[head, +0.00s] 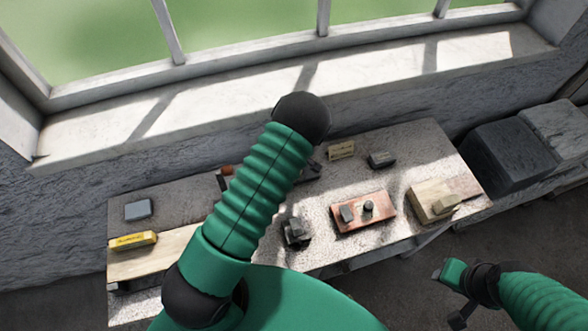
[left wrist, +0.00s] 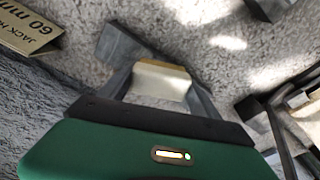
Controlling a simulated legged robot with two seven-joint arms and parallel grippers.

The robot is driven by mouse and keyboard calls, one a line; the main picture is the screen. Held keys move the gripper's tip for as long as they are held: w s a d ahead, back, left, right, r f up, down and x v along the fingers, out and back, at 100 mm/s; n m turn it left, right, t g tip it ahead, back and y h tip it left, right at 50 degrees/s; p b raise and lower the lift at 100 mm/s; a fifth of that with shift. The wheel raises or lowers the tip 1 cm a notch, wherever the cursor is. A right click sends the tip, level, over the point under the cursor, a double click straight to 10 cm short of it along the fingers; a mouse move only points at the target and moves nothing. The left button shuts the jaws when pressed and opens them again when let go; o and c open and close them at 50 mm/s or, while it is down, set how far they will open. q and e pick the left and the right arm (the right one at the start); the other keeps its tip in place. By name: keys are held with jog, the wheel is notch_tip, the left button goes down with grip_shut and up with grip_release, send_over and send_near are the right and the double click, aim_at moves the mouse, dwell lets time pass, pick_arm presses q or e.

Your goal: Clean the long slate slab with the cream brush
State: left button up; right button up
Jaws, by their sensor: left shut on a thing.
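My left gripper (left wrist: 160,88) is shut on the cream brush (left wrist: 160,80), a small cream block with a tan edge. A dark grey slab-like piece (left wrist: 122,44), probably the long slate slab, lies beside and beyond the brush in the left wrist view. I cannot tell if brush and slab touch. In the head view my left forearm hides most of this spot, and only a dark part of the left gripper (head: 311,172) shows beside it. My right gripper (head: 447,296) is open and empty in front of the table, at lower right.
A windowsill runs behind.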

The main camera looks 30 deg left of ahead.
pick_arm(q)
jog(key=shift+s+a, duration=0.25)
jog(key=shift+s, duration=0.4)
jog(key=shift+f, duration=0.1)
jog(key=shift+w+d, duration=0.2)
jog(key=shift+w, duration=0.35)
jog(key=shift+w+d, duration=0.15)
jog(key=shift+w, duration=0.35)
jog(key=shift+w+d+b, duration=0.2)
jog(key=shift+w+b, duration=0.1)
jog(key=shift+w, duration=0.2)
jog(key=shift+w+d+b, duration=0.15)
jog(key=shift+w+b, duration=0.15)
jog(key=shift+w, duration=0.15)
